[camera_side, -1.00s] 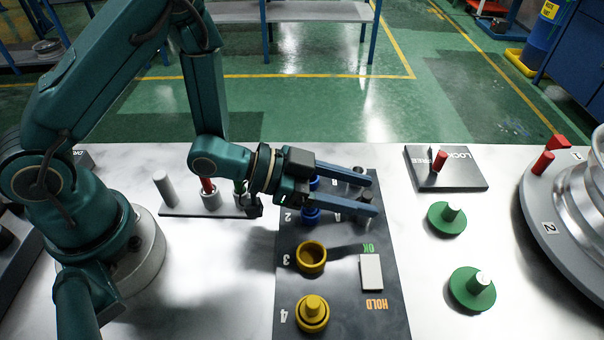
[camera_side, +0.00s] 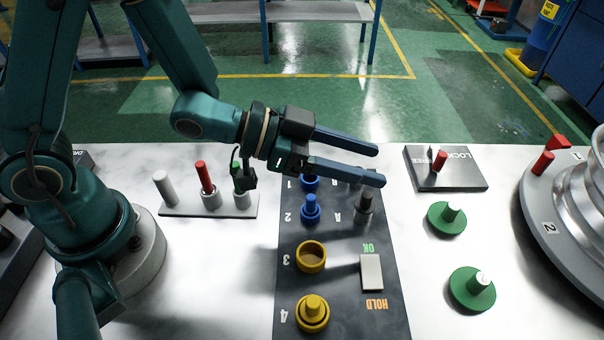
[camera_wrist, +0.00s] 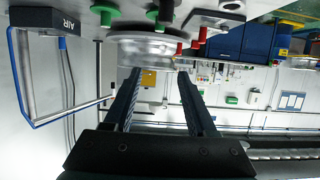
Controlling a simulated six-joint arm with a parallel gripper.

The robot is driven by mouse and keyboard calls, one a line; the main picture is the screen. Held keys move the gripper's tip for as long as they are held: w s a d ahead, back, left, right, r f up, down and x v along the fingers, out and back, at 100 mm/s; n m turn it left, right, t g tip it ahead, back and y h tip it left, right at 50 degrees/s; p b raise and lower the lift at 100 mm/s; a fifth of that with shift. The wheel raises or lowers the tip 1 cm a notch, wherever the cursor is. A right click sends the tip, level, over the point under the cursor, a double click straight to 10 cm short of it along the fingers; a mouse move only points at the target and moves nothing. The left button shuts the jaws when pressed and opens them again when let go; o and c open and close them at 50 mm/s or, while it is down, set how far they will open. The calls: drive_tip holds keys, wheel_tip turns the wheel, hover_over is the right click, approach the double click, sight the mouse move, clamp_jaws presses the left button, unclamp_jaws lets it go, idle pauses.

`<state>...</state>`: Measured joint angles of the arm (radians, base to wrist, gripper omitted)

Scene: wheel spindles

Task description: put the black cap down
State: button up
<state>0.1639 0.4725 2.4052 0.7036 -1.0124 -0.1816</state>
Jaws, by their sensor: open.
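My gripper (camera_side: 382,165) is open and empty, raised above the far part of the dark panel (camera_side: 340,300). Its two blue fingers point right, with a gap between them. In the wrist view my gripper (camera_wrist: 163,75) also shows nothing between its fingers. A dark upright piece with a grey lower part (camera_side: 364,201), apparently the black cap on its post, stands on the panel near the letter A. It is below and in front of the fingers in the side view, apart from them. The fingers cover part of the panel behind it.
The panel also has a blue knob (camera_side: 311,208), an empty yellow ring (camera_side: 311,257), a yellow knob (camera_side: 312,313) and a white switch (camera_side: 371,272). A peg rack (camera_side: 180,207) stands left. Green discs (camera_side: 447,218) and a lock plate (camera_side: 446,176) lie right.

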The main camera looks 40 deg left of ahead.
wheel_tip(320, 180, up, 4)
drive_tip(key=w+a+f+n+g+y, duration=0.1)
drive_tip(key=w+a+n+y, duration=0.15)
drive_tip(key=w+y, duration=0.2)
drive_tip(key=w+a+f+n+y, duration=0.1)
drive_tip(key=w+n+y, duration=0.25)
drive_tip(key=w, duration=0.25)
drive_tip(key=n+g+y, duration=0.2)
drive_tip(key=n+g, duration=0.1)
drive_tip(key=g, duration=0.4)
approach(367, 195)
drive_tip(key=shift+w+a+f, duration=0.1)
drive_tip(key=shift+w+f, duration=0.1)
drive_tip(key=shift+f, duration=0.85)
drive_tip(key=shift+w+a+f, duration=0.1)
drive_tip(key=shift+w+f, duration=0.1)
drive_tip(key=shift+f, duration=0.9)
drive_tip(key=shift+w+d+f, duration=0.1)
drive_tip(key=shift+w+f, duration=0.05)
drive_tip(key=shift+f, duration=0.95)
drive_tip(key=shift+w+f, duration=0.2)
drive_tip(key=shift+f, duration=0.95)
clamp_jaws()
